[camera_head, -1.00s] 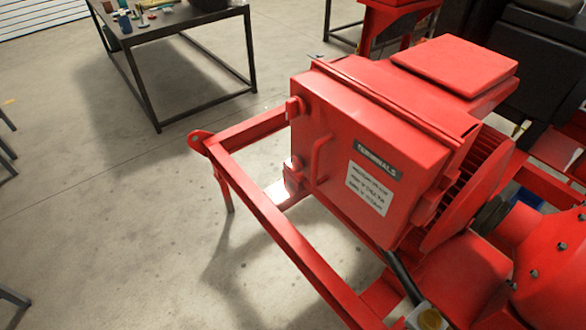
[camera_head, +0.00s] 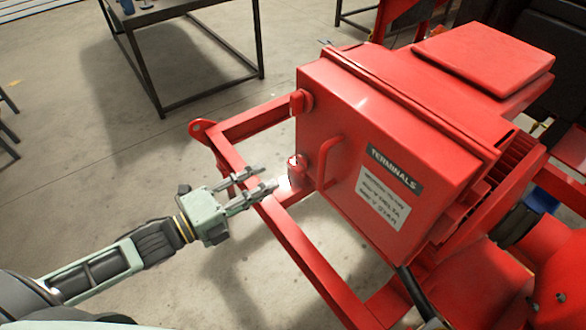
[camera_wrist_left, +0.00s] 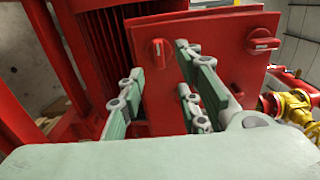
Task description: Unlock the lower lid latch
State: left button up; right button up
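The red terminal box (camera_head: 345,120) has a lid marked TERMINALS. On its left edge are an upper lid latch (camera_head: 301,102) and a lower lid latch (camera_head: 297,168), both red. My left gripper (camera_head: 262,180) is open and empty, its fingertips just left of the lower latch and seemingly apart from it. In the left wrist view the open fingers (camera_wrist_left: 160,72) point toward one red knob-like latch (camera_wrist_left: 157,51), which shows between them. A second latch (camera_wrist_left: 262,42) shows further right. I cannot be sure which latch is which there. My right gripper is not in view.
A red lid handle (camera_head: 328,163) stands out right of the lower latch. Red skid frame rails (camera_head: 310,262) run below the box. A dark-framed table (camera_head: 185,8) stands at the back left. A yellow valve (camera_wrist_left: 295,105) shows in the wrist view.

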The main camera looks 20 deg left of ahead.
aim_at(292, 169)
pick_arm(q)
jog(key=p+x, duration=0.1)
jog(key=x, duration=0.5)
jog(key=shift+w, duration=0.2)
jog(key=shift+w+d+f, duration=0.1)
jog(key=shift+w+d, duration=0.2)
jog(key=shift+w, duration=0.05)
grip_shut()
